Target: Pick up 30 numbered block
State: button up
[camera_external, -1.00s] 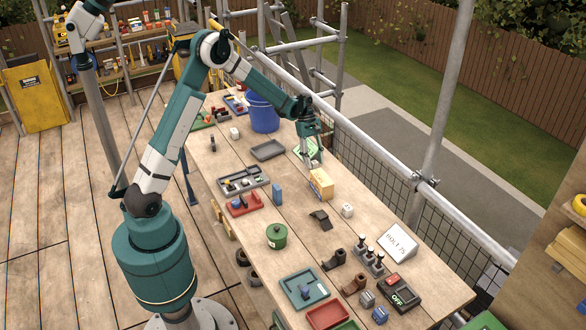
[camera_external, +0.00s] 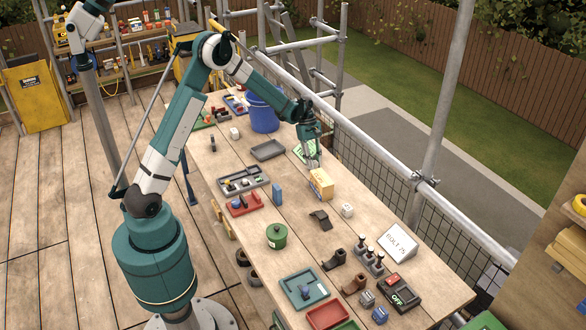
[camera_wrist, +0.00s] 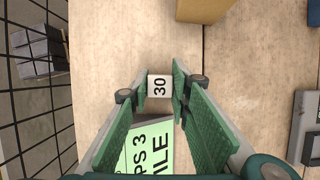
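In the wrist view, a small white block (camera_wrist: 160,86) marked "30" lies between the tips of my gripper's green-padded fingers (camera_wrist: 160,92). One finger is on each side of it, with little gap; I cannot tell whether the pads touch it. The fingers stand apart with their inner faces showing. In the external view, my gripper (camera_external: 312,160) points down close to the table's far edge, just behind a yellow-orange box (camera_external: 321,184). The block cannot be made out there.
A green sign (camera_wrist: 147,150) lies beside the block, partly behind the left finger. A mesh barrier (camera_wrist: 20,100) runs along the table's edge. A grey tray (camera_external: 268,150) and blue bucket (camera_external: 264,112) stand left of my gripper. A white numbered cube (camera_external: 347,210) stands past the box.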

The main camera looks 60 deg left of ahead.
aim_at(316, 161)
dwell(0.3)
jog(key=shift+r+p, duration=0.55)
jog(key=shift+r, duration=4.45)
